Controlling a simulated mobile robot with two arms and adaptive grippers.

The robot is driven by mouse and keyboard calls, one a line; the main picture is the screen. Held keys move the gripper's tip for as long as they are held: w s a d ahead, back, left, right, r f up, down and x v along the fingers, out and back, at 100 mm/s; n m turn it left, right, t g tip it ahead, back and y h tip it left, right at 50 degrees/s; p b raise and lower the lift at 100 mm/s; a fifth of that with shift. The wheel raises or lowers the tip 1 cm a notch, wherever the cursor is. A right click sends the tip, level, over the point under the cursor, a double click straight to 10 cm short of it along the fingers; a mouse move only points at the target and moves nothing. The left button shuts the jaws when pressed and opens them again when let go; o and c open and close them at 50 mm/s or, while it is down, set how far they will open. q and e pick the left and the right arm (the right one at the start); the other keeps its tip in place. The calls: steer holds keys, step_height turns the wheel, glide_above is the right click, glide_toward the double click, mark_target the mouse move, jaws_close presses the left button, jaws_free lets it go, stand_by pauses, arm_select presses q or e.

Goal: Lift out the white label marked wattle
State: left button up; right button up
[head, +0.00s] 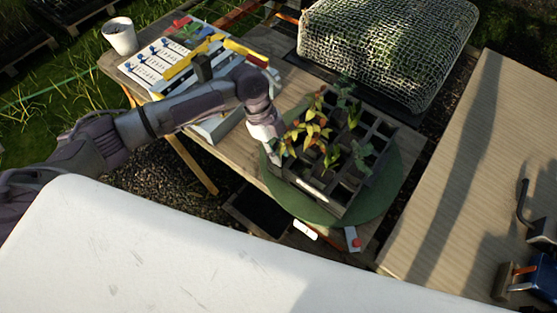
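A dark grid tray (339,208) of seedlings stands on a round green mat (385,192) on the wooden table. Leafy seedlings (312,130) in green, yellow and orange fill several of its cells. A small white label (305,231) lies near the table's front edge, and I cannot read any marking on it. No label marked wattle can be made out among the leaves. My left gripper (274,153) points down at the tray's left edge, close to the leaves. Its fingertips are small and partly hidden, so its opening is unclear. My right gripper is not in view.
A white piece with a red spot (352,239) lies near the front edge. Left of the tray are a white board (150,68), a yellow bar (190,60) and a white pot (120,36). A mesh-covered block (390,40) is behind; a bench (470,150) is right.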

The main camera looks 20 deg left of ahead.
arm_select(q)
jaws_close()
steer(key=shift+r, duration=0.15)
